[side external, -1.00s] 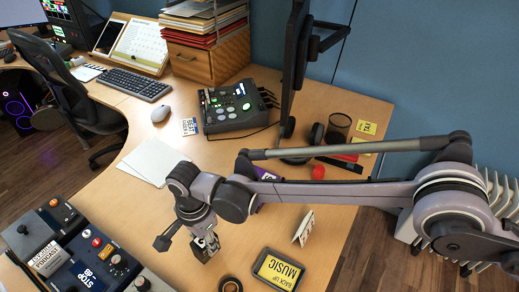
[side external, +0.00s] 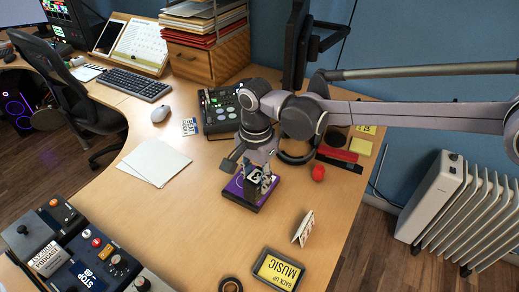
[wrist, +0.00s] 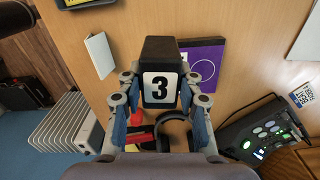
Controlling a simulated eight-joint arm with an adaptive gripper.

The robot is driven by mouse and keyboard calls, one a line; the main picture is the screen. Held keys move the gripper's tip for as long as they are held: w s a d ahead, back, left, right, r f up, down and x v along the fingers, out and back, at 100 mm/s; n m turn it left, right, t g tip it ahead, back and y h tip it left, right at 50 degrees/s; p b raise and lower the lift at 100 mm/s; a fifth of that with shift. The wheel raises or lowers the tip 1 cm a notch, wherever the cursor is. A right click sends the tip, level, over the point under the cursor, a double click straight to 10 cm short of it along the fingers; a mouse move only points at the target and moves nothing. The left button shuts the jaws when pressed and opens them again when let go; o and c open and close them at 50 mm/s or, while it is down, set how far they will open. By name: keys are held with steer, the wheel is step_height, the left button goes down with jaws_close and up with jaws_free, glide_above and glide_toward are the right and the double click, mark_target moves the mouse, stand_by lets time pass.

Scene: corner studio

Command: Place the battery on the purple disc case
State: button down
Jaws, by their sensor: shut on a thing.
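The purple disc case (side external: 241,195) lies flat on the desk under my gripper in the side view. In the wrist view the case (wrist: 207,58) shows behind and right of the battery, partly hidden by it. I cannot tell whether the battery touches the case.
A small white card (side external: 304,228) stands in front right, with a MUSIC sign (side external: 278,269) nearer. White paper (side external: 153,162) lies left.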

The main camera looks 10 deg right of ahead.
steer(key=w+d+r+n, duration=0.1)
steer(key=w+d, duration=0.3)
steer(key=d, duration=0.3)
steer(key=w+d+r, duration=0.1)
steer(key=w+d, duration=0.4)
steer(key=d, duration=0.2)
steer(key=shift+s+a+f, duration=0.1)
steer(key=shift+a+f, duration=5.3)
steer(key=shift+f, duration=0.1)
steer(key=shift+f, duration=0.15)
steer(key=c, duration=0.9)
jaws_free()
